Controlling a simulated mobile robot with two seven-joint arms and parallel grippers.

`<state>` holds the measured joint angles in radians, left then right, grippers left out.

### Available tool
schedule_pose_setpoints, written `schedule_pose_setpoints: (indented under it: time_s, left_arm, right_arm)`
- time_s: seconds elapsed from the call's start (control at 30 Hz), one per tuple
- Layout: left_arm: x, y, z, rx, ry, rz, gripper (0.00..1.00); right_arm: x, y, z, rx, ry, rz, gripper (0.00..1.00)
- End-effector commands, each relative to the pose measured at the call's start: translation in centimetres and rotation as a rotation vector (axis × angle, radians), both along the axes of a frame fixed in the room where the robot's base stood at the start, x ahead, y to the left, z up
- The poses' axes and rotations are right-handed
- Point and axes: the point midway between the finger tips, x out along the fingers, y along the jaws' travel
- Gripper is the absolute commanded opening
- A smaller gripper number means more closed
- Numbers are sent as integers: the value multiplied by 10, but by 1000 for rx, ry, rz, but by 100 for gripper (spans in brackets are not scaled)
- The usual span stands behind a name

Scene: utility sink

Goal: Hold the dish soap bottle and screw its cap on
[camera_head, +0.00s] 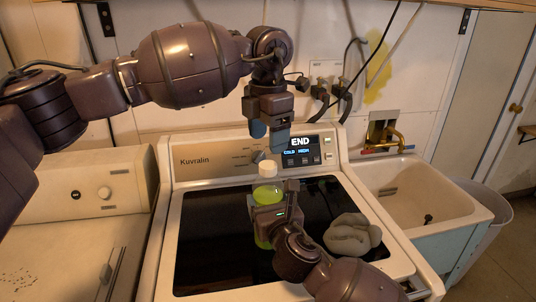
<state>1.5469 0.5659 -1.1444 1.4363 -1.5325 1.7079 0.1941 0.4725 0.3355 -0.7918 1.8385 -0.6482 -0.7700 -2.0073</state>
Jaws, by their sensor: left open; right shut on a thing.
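The dish soap bottle (268,190) stands upright, clear with yellow-green soap, over the dark top of the washer. A white cap (268,168) sits at the bottle's top; whether it is threaded on cannot be seen. My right gripper (266,211) is shut around the bottle's middle from the front right and hides part of it. My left gripper (268,144) points down just above the cap, open and apparently empty, with a small gap between its fingertips and the cap.
A grey cloth-like lump (352,234) lies on the washer top (215,235) right of the bottle. The control panel (300,150) rises close behind. A utility sink (425,205) with a brass faucet (392,140) is at right. The washer top left of the bottle is clear.

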Motion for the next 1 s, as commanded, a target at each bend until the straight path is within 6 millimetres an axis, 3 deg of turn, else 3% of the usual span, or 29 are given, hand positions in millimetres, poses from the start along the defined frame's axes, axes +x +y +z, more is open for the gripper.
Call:
schedule_pose_setpoints:
  time_s: [0.1,0.3,0.73,0.77,0.9,1.0]
  left_arm:
    - [0,0,23,-2,-2,1,67]
    - [0,0,46,-1,-1,0,67]
    - [0,0,54,-1,1,0,67]
    - [0,0,54,-1,1,0,67]
    - [0,0,54,-1,1,0,67]
    - [0,0,54,-1,1,0,67]
  right_arm:
    - [0,0,-1,0,1,0,9]
    - [0,0,0,0,1,0,9]
    - [0,0,0,0,1,0,9]
    - [0,0,0,0,1,0,78]
    - [0,0,0,0,1,0,100]
    - [0,0,0,0,1,0,100]
